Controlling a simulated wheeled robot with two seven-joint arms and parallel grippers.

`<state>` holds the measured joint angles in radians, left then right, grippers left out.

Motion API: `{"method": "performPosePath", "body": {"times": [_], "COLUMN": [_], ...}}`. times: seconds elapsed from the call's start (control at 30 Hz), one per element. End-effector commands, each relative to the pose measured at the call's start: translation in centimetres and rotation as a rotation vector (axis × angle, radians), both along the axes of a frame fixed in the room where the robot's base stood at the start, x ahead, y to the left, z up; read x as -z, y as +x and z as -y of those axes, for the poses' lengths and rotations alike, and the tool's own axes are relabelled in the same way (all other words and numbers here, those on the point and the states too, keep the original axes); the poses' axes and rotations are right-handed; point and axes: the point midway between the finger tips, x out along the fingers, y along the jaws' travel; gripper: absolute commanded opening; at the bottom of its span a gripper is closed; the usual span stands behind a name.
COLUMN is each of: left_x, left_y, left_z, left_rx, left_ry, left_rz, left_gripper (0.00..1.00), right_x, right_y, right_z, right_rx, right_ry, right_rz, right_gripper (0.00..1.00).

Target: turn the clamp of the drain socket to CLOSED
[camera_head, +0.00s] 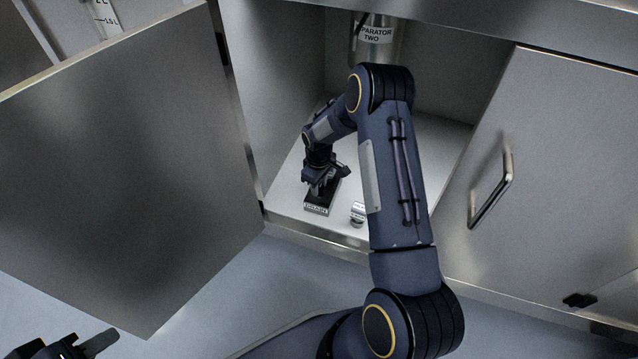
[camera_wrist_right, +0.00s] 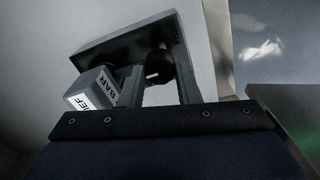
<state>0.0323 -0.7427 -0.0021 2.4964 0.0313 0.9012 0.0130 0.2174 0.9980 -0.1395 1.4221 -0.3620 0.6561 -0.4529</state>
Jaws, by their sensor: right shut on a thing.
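The drain socket (camera_head: 317,209) is a dark block with a DRAIN label on its front, standing on the cabinet floor. My right gripper (camera_head: 323,183) is over it, pointing down. In the right wrist view, the fingers of my right gripper (camera_wrist_right: 157,82) are on either side of a dark rounded part, which looks like the clamp (camera_wrist_right: 158,66), in front of the black block. The gripper is shut on this part. My left gripper (camera_head: 84,346) is at the bottom left, partly cut off, away from the cabinet.
A small labelled metal piece (camera_head: 357,212) stands right of the socket. A grey labelled block (camera_wrist_right: 94,90) is close to the fingers in the wrist view. The separator vessel (camera_head: 376,38) hangs above. An open door (camera_head: 130,150) is left; a closed door (camera_head: 560,170) is right.

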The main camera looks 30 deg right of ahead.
Motion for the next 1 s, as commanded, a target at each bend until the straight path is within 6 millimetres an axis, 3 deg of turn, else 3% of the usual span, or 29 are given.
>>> {"method": "performPosePath", "body": {"times": [0.47,0.5,0.67,1.0], "left_x": [-0.02,-0.02,-0.02,-0.31], "left_y": [0.0,0.0,0.0,0.0], "left_z": [0.0,0.0,0.0,0.0], "left_rx": [0.0,0.0,0.0,0.0], "left_ry": [0.0,0.0,0.0,0.0], "left_rz": [0.0,0.0,0.0,0.0], "left_gripper": [0.36,0.36,0.36,0.36], "right_x": [0.01,0.01,0.01,-0.58], "right_y": [-0.04,-0.04,-0.04,0.01], "right_z": [-0.01,-0.01,-0.01,0.0], "right_rx": [-0.017,-0.017,-0.016,-0.014], "right_ry": [0.0,0.0,0.0,-0.001], "right_rz": [-0.001,-0.001,-0.001,0.0], "right_gripper": [0.07,0.31,0.52,0.52]}}
